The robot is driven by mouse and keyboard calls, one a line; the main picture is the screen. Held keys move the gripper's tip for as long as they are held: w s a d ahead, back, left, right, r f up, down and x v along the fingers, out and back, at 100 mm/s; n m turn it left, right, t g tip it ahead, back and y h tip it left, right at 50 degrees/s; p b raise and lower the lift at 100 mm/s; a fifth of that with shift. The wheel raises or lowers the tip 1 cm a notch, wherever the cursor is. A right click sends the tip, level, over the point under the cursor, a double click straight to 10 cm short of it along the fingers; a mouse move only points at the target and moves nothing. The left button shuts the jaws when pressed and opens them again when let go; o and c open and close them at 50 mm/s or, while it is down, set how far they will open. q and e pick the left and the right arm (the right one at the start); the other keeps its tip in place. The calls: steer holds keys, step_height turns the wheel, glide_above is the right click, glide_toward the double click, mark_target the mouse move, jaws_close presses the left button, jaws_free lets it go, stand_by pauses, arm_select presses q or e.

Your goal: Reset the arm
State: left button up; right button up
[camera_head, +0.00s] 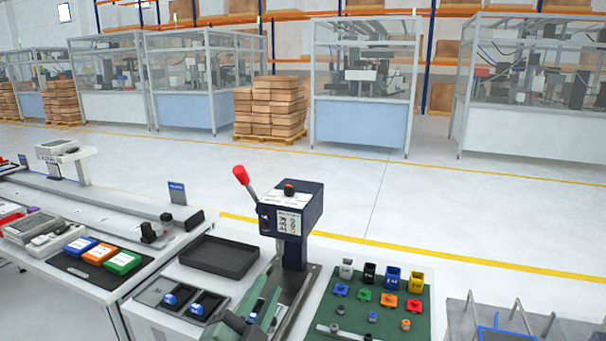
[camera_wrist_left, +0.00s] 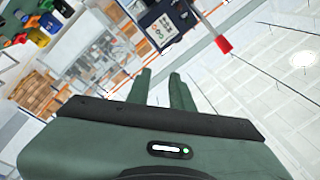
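My left gripper (camera_head: 263,303) is at the bottom centre of the head view, in front of the dark blue press (camera_head: 291,212). Its two green fingers (camera_wrist_left: 161,88) stand apart with nothing between them in the left wrist view. The press has a lever with a red knob (camera_head: 241,174) tilted up to the left. The red knob also shows in the left wrist view (camera_wrist_left: 223,44), beyond the fingers and apart from them. My right gripper is not in view.
A black tray (camera_head: 219,257) is left of the press. A green board (camera_head: 385,312) with coloured bins and small parts is to its right. Blue, orange and green boxes (camera_head: 123,262) lie on the left bench. Stacked cartons (camera_head: 270,108) and glass-walled cells stand behind open floor.

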arm_select(q)
steer(key=s+a+f+n+g+y, duration=0.35)
steer(key=s+a+f, duration=0.2)
steer(key=f, duration=0.45)
steer(key=s+a+f+n+g+y, duration=0.2)
steer(key=s+a+f+n+g, duration=0.3)
steer(key=f, duration=0.6)
steer(key=s+a+f+n+g, duration=0.15)
steer(key=s+f+g, duration=0.3)
steer(key=s, duration=0.45)
steer(key=s+a+f+n+g, duration=0.1)
steer(key=s+a+f+g, duration=0.15)
steer(key=s+f, duration=0.45)
steer(key=s+f+g+b, duration=0.1)
steer(key=s+f+b, duration=0.1)
steer(key=f, duration=1.1)
steer(key=s+f+b, duration=0.1)
steer(key=f+b, duration=0.1)
steer(key=f, duration=1.2)
steer(key=s+a+f+g+b, duration=0.1)
steer(key=s+a+f+b, duration=0.1)
steer(key=s+f, duration=1.5)
steer(key=shift+f+m, duration=0.3)
steer(key=shift+f, duration=0.6)
